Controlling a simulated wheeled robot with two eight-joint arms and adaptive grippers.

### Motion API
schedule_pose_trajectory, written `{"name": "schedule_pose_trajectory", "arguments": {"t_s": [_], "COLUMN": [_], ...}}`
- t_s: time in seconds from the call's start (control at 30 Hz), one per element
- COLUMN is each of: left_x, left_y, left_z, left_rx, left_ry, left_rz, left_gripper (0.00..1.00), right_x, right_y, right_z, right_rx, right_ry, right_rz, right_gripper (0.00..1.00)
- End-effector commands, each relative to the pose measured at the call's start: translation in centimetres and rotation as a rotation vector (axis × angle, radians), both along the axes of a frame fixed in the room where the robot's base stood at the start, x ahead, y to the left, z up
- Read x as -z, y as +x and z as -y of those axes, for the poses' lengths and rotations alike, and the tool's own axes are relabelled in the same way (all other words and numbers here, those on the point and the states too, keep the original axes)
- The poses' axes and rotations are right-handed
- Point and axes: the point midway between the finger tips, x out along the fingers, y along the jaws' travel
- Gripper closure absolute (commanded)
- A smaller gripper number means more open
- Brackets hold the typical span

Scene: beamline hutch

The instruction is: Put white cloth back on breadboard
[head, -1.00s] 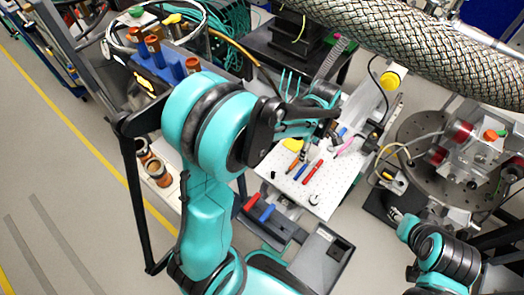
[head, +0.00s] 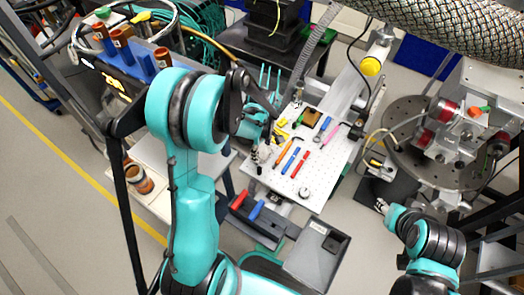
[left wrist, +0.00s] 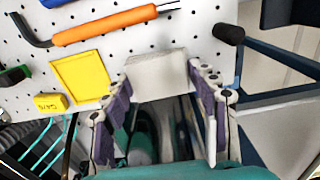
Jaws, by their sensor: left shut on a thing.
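The white cloth (left wrist: 157,70) is a small pale folded block between the fingers of my left gripper (left wrist: 160,82) in the left wrist view. My left gripper is shut on it. The cloth is over or against the near edge of the white perforated breadboard (left wrist: 205,40); whether it touches is unclear. In the head view the breadboard (head: 322,182) lies right of my left gripper (head: 257,153), which is at its left edge. The cloth cannot be made out there. My right arm is at lower right, its jaws not clear.
An orange-handled hex key (left wrist: 115,25), a yellow square (left wrist: 80,77) and a small yellow block (left wrist: 50,103) lie near the cloth. A black-capped post (left wrist: 229,34) stands nearby.

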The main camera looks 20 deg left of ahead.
Motion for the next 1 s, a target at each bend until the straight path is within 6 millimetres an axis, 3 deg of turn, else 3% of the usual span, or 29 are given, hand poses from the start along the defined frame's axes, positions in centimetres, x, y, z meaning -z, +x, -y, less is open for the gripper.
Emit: {"name": "schedule_pose_trajectory", "arguments": {"t_s": [0.33, 0.37, 0.43, 0.83, 1.0], "left_x": [0.4, 0.4, 0.3, -0.2, -3.1], "left_y": [0.0, 0.0, 0.0, 0.0, 0.0], "left_z": [0.0, 0.0, 0.0, 0.0, 0.0], "left_rx": [0.000, 0.000, 0.000, 0.000, 0.000], "left_ry": [0.000, 0.000, 0.000, 0.000, 0.000], "left_rz": [0.000, 0.000, 0.000, 0.000, 0.000], "left_gripper": [0.83, 0.39, 0.20, 0.20, 0.20], "right_x": [0.4, 0.4, 0.3, -0.2, -1.2], "right_y": [0.0, 0.0, 0.0, 0.0, 0.0], "right_z": [0.0, 0.0, 0.0, 0.0, 0.0], "right_rx": [0.000, 0.000, 0.000, 0.000, 0.000], "right_ry": [0.000, 0.000, 0.000, 0.000, 0.000], "right_rz": [0.000, 0.000, 0.000, 0.000, 0.000], "right_gripper": [0.60, 0.60, 0.60, 0.60, 0.60]}}
